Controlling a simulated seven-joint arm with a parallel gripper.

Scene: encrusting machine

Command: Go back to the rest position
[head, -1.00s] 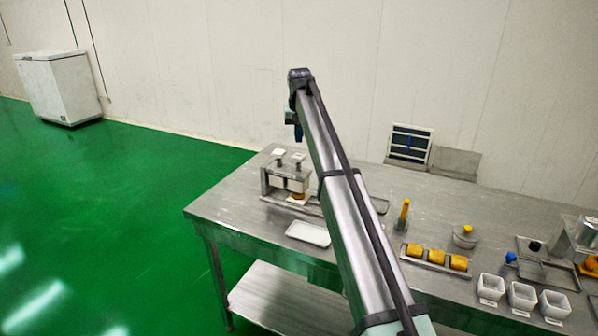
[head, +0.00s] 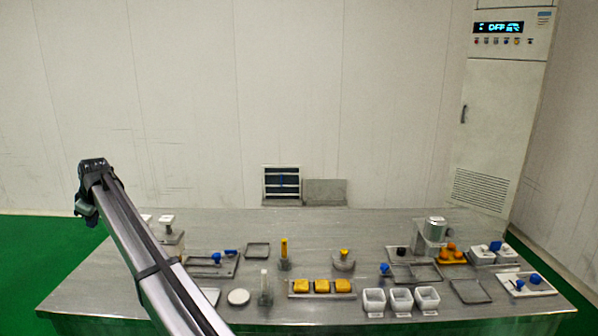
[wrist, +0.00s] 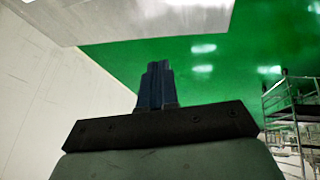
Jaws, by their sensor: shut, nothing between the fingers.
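My gripper shows in the wrist view (wrist: 157,85) as dark blue fingers pressed together, shut with nothing between them. In the head view my arm rises from the bottom at the left, and its wrist end hangs at the far left, above the table's left part. The fingers are hard to make out there. The steel table (head: 330,235) lies below and to the right. My gripper touches nothing that I can see.
The table holds a tray of yellow pieces (head: 321,296), white cups (head: 401,312), a steel canister machine (head: 434,230) and a press (head: 168,235) partly behind my arm. A tall cabinet (head: 495,130) stands at the right. Green floor (head: 40,255) is clear at the left.

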